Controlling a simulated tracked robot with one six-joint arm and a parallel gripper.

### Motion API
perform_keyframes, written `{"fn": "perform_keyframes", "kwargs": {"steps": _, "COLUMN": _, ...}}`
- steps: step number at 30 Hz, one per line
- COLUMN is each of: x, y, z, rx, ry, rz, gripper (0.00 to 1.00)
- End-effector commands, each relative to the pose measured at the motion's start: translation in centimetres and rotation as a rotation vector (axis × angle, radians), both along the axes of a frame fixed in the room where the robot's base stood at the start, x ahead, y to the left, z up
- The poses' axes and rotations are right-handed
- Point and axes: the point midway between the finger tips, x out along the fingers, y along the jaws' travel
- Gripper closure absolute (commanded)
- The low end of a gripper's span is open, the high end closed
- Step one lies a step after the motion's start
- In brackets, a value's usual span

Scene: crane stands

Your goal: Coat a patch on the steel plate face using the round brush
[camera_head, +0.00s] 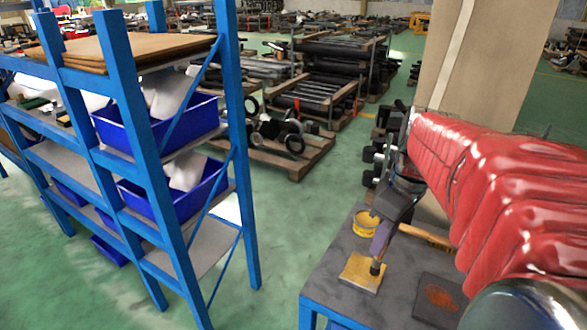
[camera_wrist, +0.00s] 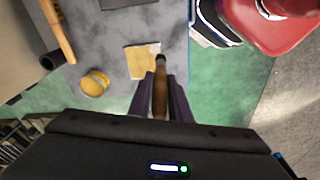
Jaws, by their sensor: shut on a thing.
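My gripper (camera_head: 383,237) is shut on the round brush (camera_wrist: 159,98), whose brown handle sits between the two fingers in the wrist view. The brush points downward; its dark tip (camera_head: 376,267) is over the tan square pad (camera_head: 358,277), and I cannot tell whether it touches. A dark square plate (camera_head: 422,302) with a rust-brown patch (camera_head: 440,297) lies flat at the table's right, partly cut off by my arm; it looks like the steel plate. Only its edge shows at the top of the wrist view (camera_wrist: 125,3).
A yellow tin (camera_head: 366,224) stands behind the pad on the grey table (camera_head: 335,262). A wooden-handled tool (camera_head: 425,236) lies behind, near a tan pillar (camera_head: 480,60). A blue shelf rack (camera_head: 240,150) with blue bins stands left, across a green floor gap.

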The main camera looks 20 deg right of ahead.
Motion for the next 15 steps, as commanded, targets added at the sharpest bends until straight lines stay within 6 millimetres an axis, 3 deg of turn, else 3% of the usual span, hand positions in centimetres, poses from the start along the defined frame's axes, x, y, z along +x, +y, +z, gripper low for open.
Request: {"fn": "perform_keyframes", "kwargs": {"steps": 15, "x": -0.2, "y": -0.2, "z": -4.8, "rx": 0.001, "ry": 0.002, "rz": -0.007, "gripper": 1.00}}
